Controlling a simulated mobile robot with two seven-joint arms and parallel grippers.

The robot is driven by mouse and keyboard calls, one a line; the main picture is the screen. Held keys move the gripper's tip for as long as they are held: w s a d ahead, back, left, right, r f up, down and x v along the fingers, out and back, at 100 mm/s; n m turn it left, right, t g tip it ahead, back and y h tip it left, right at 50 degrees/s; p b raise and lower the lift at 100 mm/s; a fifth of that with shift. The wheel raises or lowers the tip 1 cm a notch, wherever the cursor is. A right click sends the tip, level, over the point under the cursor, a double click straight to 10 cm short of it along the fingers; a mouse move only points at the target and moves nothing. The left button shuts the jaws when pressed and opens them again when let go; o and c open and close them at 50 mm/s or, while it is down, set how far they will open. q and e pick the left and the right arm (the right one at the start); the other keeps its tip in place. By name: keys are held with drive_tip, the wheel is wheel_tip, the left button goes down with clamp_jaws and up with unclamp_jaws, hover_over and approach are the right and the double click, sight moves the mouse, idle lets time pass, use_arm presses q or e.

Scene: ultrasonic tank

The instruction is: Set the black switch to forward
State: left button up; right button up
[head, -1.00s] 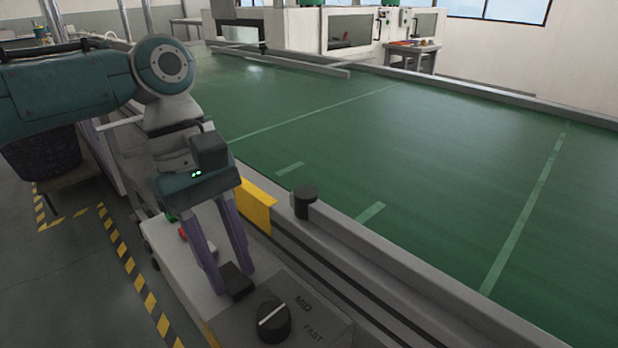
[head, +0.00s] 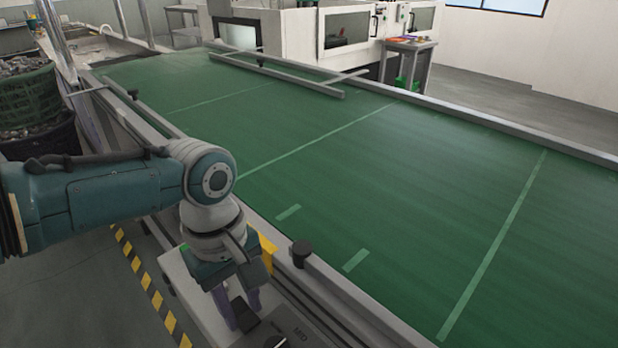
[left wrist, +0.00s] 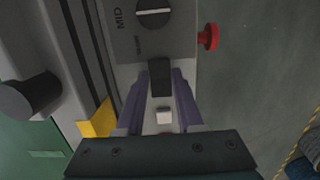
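The black switch (left wrist: 160,77) is a small dark block on the grey control box (left wrist: 130,48), beside a dial marked MID (left wrist: 153,13). In the head view the switch (head: 243,314) is near the bottom edge, partly hidden by my left gripper. My left gripper (left wrist: 160,84) points down at the box. Its two purple fingers are apart, one on each side of the switch. I cannot tell whether they touch it or which way it is set. A pale square button (left wrist: 164,116) lies between the fingers, nearer the palm. My right gripper is not in view.
A red mushroom button (left wrist: 208,37) sticks out at the box's side. A yellow block (left wrist: 98,120) and a black post (head: 301,254) stand along the conveyor rail. The wide green belt (head: 400,200) beyond is clear around the arm.

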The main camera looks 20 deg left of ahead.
sight(240, 310)
use_arm(q)
drive_tip(key=o, duration=0.4)
drive_tip(key=shift+o, duration=0.2)
drive_tip(key=shift+r, duration=0.1)
wheel_tip(240, 310, up, 10)
drive_tip(key=a+p, duration=0.1)
drive_tip(key=p, duration=0.2)
drive_tip(key=shift+w, duration=0.15)
drive_tip(key=shift+d+f, duration=0.1)
drive_tip(key=shift+f, duration=0.1)
